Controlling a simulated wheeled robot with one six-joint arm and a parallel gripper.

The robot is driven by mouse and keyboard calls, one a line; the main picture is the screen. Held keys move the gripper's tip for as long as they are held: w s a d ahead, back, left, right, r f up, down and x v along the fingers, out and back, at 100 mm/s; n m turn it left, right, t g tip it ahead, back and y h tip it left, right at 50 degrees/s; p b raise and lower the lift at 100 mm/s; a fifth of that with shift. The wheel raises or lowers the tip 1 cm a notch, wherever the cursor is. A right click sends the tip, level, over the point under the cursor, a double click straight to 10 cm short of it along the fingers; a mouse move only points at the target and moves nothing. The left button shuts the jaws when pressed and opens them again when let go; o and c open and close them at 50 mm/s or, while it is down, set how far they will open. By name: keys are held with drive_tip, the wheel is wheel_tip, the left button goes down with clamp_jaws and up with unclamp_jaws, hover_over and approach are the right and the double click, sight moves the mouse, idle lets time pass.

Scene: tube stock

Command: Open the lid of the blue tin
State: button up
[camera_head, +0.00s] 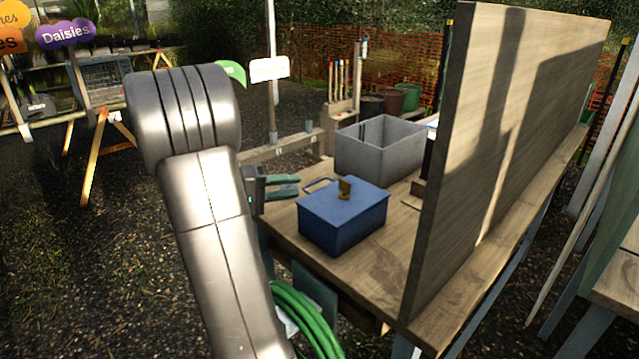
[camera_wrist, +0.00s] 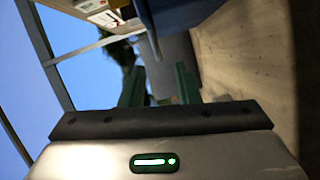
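The blue tin (camera_head: 340,222) stands on the wooden table, its lid (camera_head: 358,203) down flat. A brass-coloured piece (camera_head: 344,190) stands up on the lid, and a thin handle loop (camera_head: 318,184) shows at its far left edge. My gripper (camera_head: 286,186) is left of the tin, its green fingers pointing towards it with a small gap. In the wrist view my gripper (camera_wrist: 160,85) has its two green fingers apart, nothing visibly held between them. Part of the blue tin (camera_wrist: 190,12) shows beyond them at the top. I cannot tell whether the fingers touch the handle.
A grey open crate (camera_head: 372,158) stands behind the tin on the wooden table (camera_head: 385,265). A tall wooden panel (camera_head: 480,150) rises along the table's right side. A coiled green hose (camera_head: 305,320) hangs below the near left edge. Bare tabletop lies in front of the tin.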

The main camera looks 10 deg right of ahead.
sight(338, 195)
drive_tip(key=x, duration=0.8)
clamp_jaws()
